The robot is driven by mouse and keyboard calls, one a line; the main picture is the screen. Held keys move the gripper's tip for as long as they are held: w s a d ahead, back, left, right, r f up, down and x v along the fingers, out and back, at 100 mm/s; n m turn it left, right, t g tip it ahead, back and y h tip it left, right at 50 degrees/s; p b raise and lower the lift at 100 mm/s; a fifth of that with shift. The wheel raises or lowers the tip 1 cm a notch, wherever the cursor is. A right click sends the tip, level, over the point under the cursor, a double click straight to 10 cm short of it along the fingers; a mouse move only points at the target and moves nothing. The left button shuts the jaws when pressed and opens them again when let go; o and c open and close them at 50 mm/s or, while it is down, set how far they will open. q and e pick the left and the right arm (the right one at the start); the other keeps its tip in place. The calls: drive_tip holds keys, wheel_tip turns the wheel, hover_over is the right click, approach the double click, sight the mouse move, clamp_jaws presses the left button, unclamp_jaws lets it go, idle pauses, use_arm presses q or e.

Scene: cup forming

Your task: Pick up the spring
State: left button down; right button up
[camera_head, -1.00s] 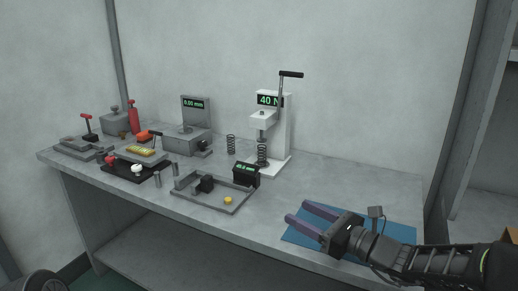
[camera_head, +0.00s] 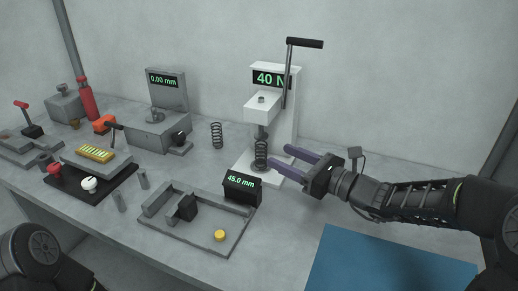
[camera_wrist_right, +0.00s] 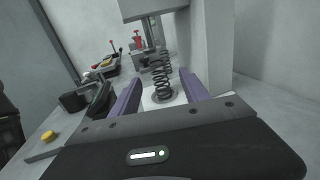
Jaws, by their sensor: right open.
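A dark coil spring (camera_head: 261,153) stands upright on the white base of the press (camera_head: 262,107), under its ram. A second dark spring (camera_head: 216,135) stands on the table to the left of the press. My right gripper (camera_head: 281,159) is open and empty, its two purple fingers pointing left at the press spring. In the head view the fingertips are just right of that spring. In the right wrist view the press spring (camera_wrist_right: 162,78) shows between the two fingers, a little ahead of them. My left gripper is not in view.
The press column and lever (camera_head: 290,75) rise close by the right fingers. A black 45.0 mm display (camera_head: 242,188) and a grey tray (camera_head: 160,226) with a yellow button (camera_head: 219,236) are in front. A blue mat (camera_head: 385,265) lies at the front right. A 0.00 mm gauge (camera_head: 165,95) stands left.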

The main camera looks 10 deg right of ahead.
sight(266, 150)
drive_tip(key=shift+x, duration=1.35)
drive_tip(key=x, duration=0.5)
drive_tip(key=shift+a+b, duration=0.25)
drive_tip(key=shift+b, duration=0.15)
drive_tip(key=shift+c, duration=0.3)
clamp_jaws()
